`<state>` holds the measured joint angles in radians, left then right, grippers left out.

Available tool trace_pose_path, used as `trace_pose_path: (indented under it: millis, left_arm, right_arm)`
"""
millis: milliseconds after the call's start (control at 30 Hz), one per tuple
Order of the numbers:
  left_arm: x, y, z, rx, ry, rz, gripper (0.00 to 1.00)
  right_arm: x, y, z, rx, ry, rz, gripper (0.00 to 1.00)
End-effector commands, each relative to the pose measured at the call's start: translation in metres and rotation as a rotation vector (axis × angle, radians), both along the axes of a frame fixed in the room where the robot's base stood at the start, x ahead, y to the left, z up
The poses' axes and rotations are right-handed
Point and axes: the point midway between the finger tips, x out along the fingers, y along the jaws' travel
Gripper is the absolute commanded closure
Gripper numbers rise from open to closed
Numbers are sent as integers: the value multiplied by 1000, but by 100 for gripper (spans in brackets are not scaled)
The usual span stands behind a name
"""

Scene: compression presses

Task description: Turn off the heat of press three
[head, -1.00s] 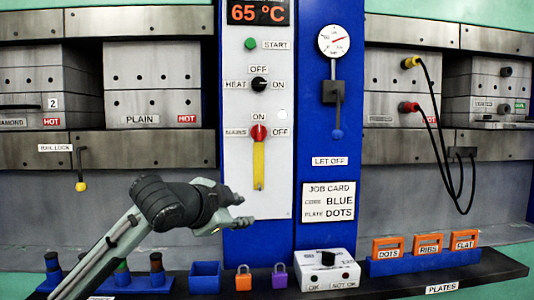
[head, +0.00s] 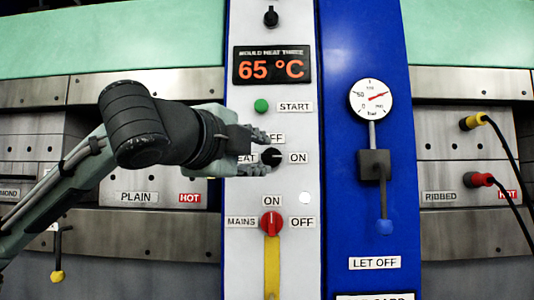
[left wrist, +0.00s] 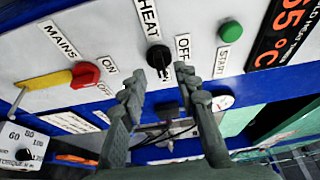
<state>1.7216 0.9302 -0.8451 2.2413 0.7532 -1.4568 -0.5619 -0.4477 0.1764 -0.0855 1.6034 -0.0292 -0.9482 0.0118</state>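The black HEAT knob (head: 271,157) sits on the white control panel (head: 300,60), its mark toward the ON label at right. My left gripper (head: 260,147) is just in front and to its left, partly covering the HEAT and OFF labels. In the left wrist view the HEAT knob (left wrist: 159,57) lies just beyond and between the two fingertips (left wrist: 160,82), which are spread apart. I cannot tell whether they touch the knob. The display (head: 271,65) is headed mould heat three and reads 65 °C. My right gripper is not in view.
The green START button (head: 261,106) is above the knob. The red MAINS switch (head: 271,223) with its yellow lever (head: 271,265) is below. A gauge (head: 371,98) and blue-tipped LET OFF lever (head: 384,226) are to the right. Presses marked HOT flank the panel.

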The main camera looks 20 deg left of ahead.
Motion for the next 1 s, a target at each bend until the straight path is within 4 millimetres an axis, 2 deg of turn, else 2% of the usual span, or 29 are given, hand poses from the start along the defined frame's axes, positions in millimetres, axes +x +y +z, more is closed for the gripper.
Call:
trace_pose_path:
  millis: [100,200,533,800,1000]
  left_arm:
    - [17,-2,1,-1,2,1,69]
    - [25,-3,0,-1,1,0,69]
    - [29,-3,0,-1,-1,0,69]
    - [29,-3,0,-1,0,0,100]
    - [29,-3,0,-2,0,0,100]
  right_arm:
    - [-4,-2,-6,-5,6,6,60]
    - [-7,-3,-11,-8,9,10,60]
    - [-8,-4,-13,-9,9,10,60]
    - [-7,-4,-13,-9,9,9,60]
    - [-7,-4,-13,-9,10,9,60]
